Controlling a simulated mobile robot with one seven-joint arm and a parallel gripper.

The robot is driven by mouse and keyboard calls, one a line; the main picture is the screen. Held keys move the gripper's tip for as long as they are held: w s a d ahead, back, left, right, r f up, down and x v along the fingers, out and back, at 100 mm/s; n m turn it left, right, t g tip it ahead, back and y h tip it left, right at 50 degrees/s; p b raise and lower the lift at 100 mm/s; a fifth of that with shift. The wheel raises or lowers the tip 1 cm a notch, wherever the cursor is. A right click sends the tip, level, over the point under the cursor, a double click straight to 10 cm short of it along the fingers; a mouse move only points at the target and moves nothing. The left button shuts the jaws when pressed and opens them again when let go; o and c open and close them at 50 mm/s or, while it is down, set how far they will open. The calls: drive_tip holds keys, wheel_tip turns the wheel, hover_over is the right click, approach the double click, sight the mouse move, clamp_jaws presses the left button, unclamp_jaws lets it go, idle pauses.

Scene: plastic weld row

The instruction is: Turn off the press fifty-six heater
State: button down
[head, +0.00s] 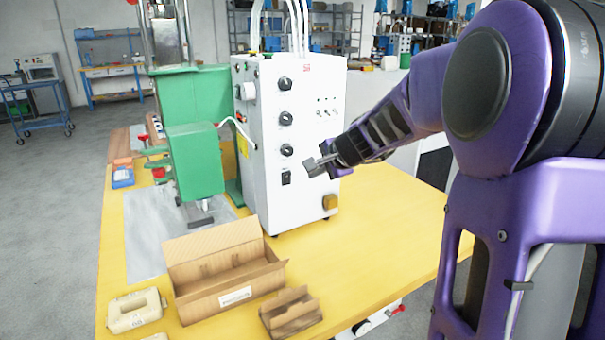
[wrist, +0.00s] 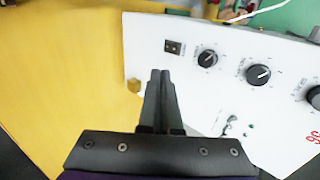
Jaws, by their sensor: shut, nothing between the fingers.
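A white control box (head: 315,110) stands on the yellow table beside a green press (head: 195,150). Its front carries a column of black knobs (head: 285,118), a black rocker switch (head: 286,178) below them, and small toggle switches (head: 326,112) to the right. In the wrist view the box lies turned, with the rocker switch (wrist: 174,46) just past my fingertips, knobs (wrist: 258,74) to the right and a red number (wrist: 314,138) at the edge, hard to read. My gripper (head: 313,167) is shut and empty in front of the box, right of the rocker switch; contact cannot be told.
An open cardboard box (head: 225,270), a smaller carton (head: 290,312) and a beige part (head: 136,310) lie at the table's front. A small yellow block (head: 330,203) is on the control box's lower right. The yellow table (head: 385,235) is clear to the right.

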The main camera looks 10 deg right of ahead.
idle(0.3)
drive_tip(key=p, duration=0.1)
approach(287, 174)
drive_tip(key=x, duration=0.4)
drive_tip(key=s+f+x, duration=0.1)
drive_tip(key=x, duration=0.1)
drive_tip(key=shift+w+a, duration=0.1)
drive_tip(key=shift+w, duration=0.45)
drive_tip(key=shift+w+a+r+p, duration=0.15)
drive_tip(key=shift+w+r+p, duration=0.25)
drive_tip(key=shift+p, duration=0.35)
drive_tip(key=shift+f+b, duration=0.3)
drive_tip(key=shift+f, duration=0.05)
drive_tip(key=shift+r, duration=0.15)
